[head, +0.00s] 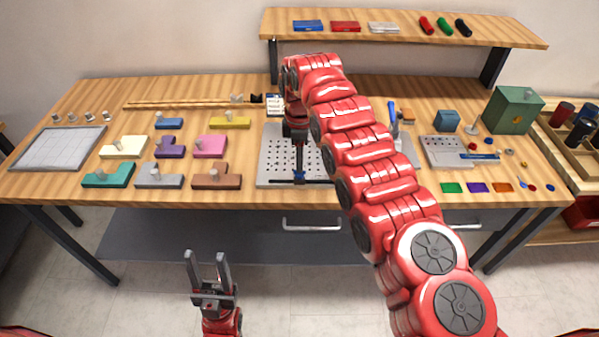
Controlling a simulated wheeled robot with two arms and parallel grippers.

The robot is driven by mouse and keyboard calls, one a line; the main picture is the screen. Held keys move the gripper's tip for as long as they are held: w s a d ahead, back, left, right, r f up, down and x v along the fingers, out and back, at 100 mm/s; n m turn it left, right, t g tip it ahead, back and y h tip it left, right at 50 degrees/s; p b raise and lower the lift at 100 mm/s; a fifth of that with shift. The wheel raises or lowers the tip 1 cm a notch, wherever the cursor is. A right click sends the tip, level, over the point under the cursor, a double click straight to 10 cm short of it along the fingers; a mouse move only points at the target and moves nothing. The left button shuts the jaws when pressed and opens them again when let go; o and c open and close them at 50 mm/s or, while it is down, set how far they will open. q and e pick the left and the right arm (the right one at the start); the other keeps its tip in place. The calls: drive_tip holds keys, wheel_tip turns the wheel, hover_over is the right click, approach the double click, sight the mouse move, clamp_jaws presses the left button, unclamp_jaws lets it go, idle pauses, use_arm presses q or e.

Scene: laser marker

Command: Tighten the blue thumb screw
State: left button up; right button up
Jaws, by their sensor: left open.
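A perforated metal plate (267,160) lies near the middle of the bench, with a dark bar (283,182) along its front part. A small blue spot (329,181) shows at the bar's right end; I cannot tell whether it is the blue thumb screw. My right arm reaches across the bench, and my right gripper (299,172) points down over the plate, close to the bar. Its fingers look narrow from here, and what is between them is hidden. My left gripper (208,262) is open and empty, in front of the bench over the floor.
Several coloured blocks with pegs, such as a teal one (108,175), stand left of the plate. A grey grid panel (58,147) lies at the far left. A blue-handled item (392,112), a grey box (447,151) and a green box (513,110) stand to the right.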

sight(299, 175)
wheel_tip(299, 175, down, 3)
drive_tip(key=shift+s+r+p, duration=0.1)
drive_tip(key=shift+r+p, duration=0.1)
drive_tip(key=shift+p, duration=0.1)
drive_tip(key=shift+f, duration=0.2)
drive_tip(key=shift+c, duration=0.2)
clamp_jaws()
